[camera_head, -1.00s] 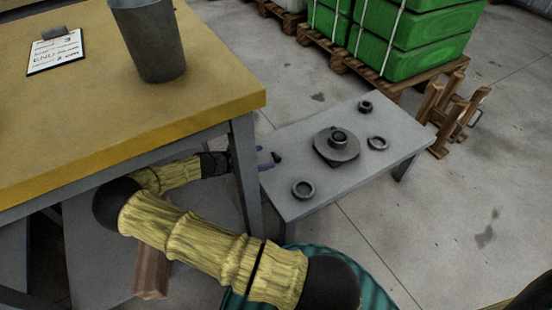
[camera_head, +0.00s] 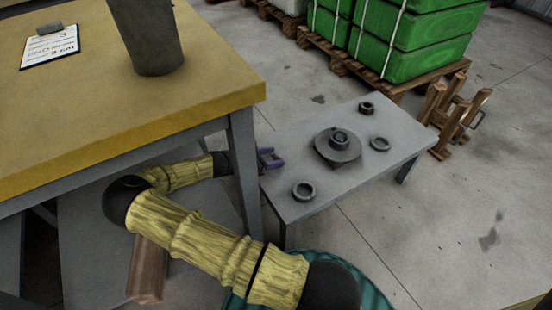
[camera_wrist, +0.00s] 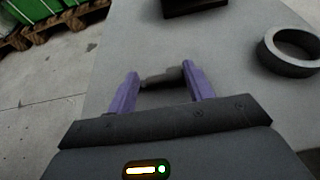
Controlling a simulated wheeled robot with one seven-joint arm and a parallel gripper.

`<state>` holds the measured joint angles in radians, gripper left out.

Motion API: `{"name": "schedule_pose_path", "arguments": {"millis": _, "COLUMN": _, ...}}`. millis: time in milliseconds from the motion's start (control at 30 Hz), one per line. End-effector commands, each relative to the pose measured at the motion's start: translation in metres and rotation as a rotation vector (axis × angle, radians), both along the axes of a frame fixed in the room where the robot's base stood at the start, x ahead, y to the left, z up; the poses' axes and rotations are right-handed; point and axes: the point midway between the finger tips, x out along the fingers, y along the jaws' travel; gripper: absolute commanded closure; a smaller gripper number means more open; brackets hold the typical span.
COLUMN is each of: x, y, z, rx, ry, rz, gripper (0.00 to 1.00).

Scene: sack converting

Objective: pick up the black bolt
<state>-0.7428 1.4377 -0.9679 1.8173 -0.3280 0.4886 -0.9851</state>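The black bolt (camera_wrist: 163,78) lies on the small grey table, between the tips of my gripper's purple fingers in the wrist view. Its right end is close to the right finger; I cannot tell whether they touch. My gripper (camera_wrist: 160,88) is open, with fingers wide apart on either side of the bolt. In the head view my gripper (camera_head: 271,158) is at the left edge of the small table, and the bolt cannot be made out there.
The small grey table (camera_head: 300,150) also carries a round flanged part (camera_head: 338,148), a ring at the front (camera_head: 303,190), a ring at the right (camera_head: 380,144) and a nut (camera_head: 366,108). A yellow-topped workbench (camera_head: 120,120) stands close over my forearm, its leg (camera_head: 244,175) beside my wrist.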

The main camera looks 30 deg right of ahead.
Motion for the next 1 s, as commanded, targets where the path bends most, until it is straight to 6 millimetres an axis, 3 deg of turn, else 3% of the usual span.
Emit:
{"name": "schedule_pose_path", "arguments": {"millis": 67, "x": 0.0, "y": 0.0, "z": 0.0, "rx": 0.0, "ry": 0.0, "rz": 0.0, "gripper": 0.71}}
{"name": "schedule_pose_path", "arguments": {"millis": 467, "x": 0.0, "y": 0.0, "z": 0.01, "rx": 0.001, "ry": -0.001, "rz": 0.0, "gripper": 0.72}}
{"name": "schedule_pose_path", "arguments": {"millis": 1000, "x": 0.0, "y": 0.0, "z": 0.095, "rx": 0.001, "ry": -0.001, "rz": -0.001, "gripper": 0.72}}
